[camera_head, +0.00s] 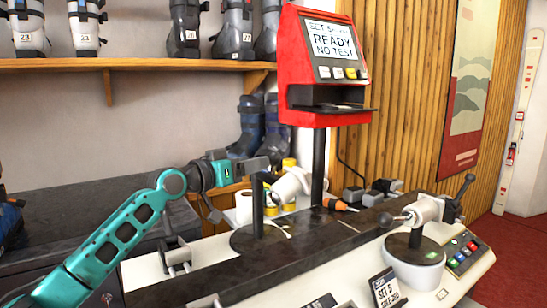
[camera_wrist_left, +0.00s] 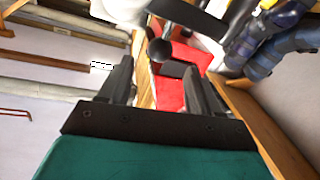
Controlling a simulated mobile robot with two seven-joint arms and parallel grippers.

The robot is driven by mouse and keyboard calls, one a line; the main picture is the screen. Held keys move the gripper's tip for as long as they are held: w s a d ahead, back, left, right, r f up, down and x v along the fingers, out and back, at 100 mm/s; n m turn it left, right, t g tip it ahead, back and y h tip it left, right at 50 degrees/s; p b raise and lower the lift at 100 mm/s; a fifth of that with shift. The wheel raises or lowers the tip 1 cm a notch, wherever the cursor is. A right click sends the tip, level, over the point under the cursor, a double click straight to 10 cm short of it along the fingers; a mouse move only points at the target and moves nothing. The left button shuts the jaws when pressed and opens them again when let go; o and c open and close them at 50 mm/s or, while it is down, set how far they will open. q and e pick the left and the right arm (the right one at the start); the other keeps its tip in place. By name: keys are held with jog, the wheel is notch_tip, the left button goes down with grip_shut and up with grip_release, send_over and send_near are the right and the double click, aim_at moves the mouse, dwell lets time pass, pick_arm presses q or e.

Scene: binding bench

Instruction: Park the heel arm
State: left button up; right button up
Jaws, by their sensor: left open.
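The binding tester has a long dark rail (camera_head: 330,240) with two post-mounted white cylinders. The left cylinder (camera_head: 291,185) is by a black post on a round base, partly behind my left gripper (camera_head: 252,168). The right cylinder (camera_head: 426,209) has a dark ball knob (camera_head: 386,220) on a rod toward the left. I cannot tell from a label which is the heel arm. My left gripper is open and empty beside the left post. In the left wrist view, a dark ball knob (camera_wrist_left: 160,50) shows beyond and between the open fingertips (camera_wrist_left: 162,75), apparently untouched.
A red display (camera_head: 325,60) reading READY, NO TEST stands on a black post behind the rail. A button panel (camera_head: 465,252) and a small sign (camera_head: 386,288) are at the front right. An orange-handled tool (camera_head: 338,205) lies behind the rail. Boots (camera_head: 237,30) line a shelf (camera_head: 130,64).

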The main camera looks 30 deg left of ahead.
aim_at(273, 158)
pick_arm(q)
jog(key=x, duration=0.7)
jog(key=shift+w+d, duration=0.15)
jog(key=shift+w, duration=0.25)
jog(key=shift+c, duration=0.2)
grip_shut()
